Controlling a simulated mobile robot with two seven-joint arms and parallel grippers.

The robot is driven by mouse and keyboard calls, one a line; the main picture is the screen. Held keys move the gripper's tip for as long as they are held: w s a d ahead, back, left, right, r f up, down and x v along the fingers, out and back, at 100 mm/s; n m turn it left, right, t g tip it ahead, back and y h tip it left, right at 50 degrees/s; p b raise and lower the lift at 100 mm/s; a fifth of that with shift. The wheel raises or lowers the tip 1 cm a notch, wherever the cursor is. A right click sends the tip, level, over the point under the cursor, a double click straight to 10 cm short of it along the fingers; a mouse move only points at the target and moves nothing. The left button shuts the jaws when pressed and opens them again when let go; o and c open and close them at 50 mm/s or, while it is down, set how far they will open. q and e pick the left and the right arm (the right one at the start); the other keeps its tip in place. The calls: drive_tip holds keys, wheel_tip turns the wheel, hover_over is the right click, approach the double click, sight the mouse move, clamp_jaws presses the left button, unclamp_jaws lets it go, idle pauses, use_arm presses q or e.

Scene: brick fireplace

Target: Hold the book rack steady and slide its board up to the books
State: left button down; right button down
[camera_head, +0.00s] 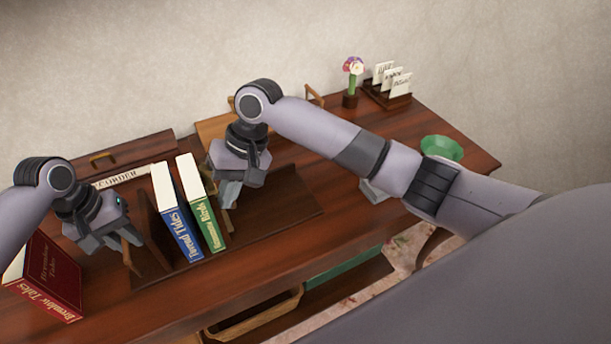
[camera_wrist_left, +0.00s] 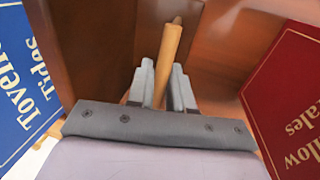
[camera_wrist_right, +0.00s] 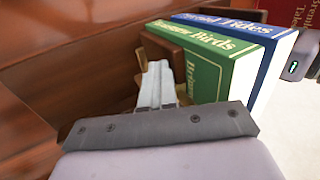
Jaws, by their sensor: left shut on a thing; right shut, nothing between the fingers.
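The dark wooden book rack (camera_head: 285,213) lies on the desk, its fixed end panel (camera_head: 151,228) at the left. A blue book (camera_head: 176,215) and a green book (camera_head: 205,207) stand upright in it. The sliding board (camera_wrist_right: 168,44) is beside the green book's outer face, mostly hidden; I cannot tell whether they touch. My left gripper (camera_head: 122,246) is shut on a light wooden handle (camera_wrist_left: 170,48) at the rack's left end. My right gripper (camera_wrist_right: 158,85) is shut and empty by the board and green book; it also shows in the head view (camera_head: 226,190).
A red book (camera_head: 52,275) stands left of my left gripper. A letter holder (camera_head: 388,95), a flower pot (camera_head: 350,100) and a green bowl (camera_head: 441,148) are towards the right. A wicker basket (camera_head: 255,318) is below the desk (camera_head: 340,195). The rack's right part is bare.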

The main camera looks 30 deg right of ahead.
use_arm(q)
drive_tip(key=shift+s+d, duration=0.1)
drive_tip(key=shift+d, duration=0.2)
use_arm(e)
drive_tip(key=shift+s+a, duration=0.1)
drive_tip(key=shift+a, duration=2.15)
drive_tip(key=shift+a, duration=0.35)
use_arm(q)
drive_tip(key=shift+a, duration=0.25)
use_arm(e)
drive_tip(key=shift+d+r, duration=1.75)
drive_tip(key=shift+r, duration=0.25)
drive_tip(key=shift+r, duration=0.1)
use_arm(q)
drive_tip(key=shift+a, duration=0.1)
use_arm(e)
drive_tip(key=v, duration=0.7)
drive_tip(key=shift+d+r, duration=0.2)
drive_tip(key=shift+r, duration=0.15)
use_arm(q)
drive_tip(key=c, duration=0.9)
unclamp_jaws()
drive_tip(key=shift+c, duration=0.2)
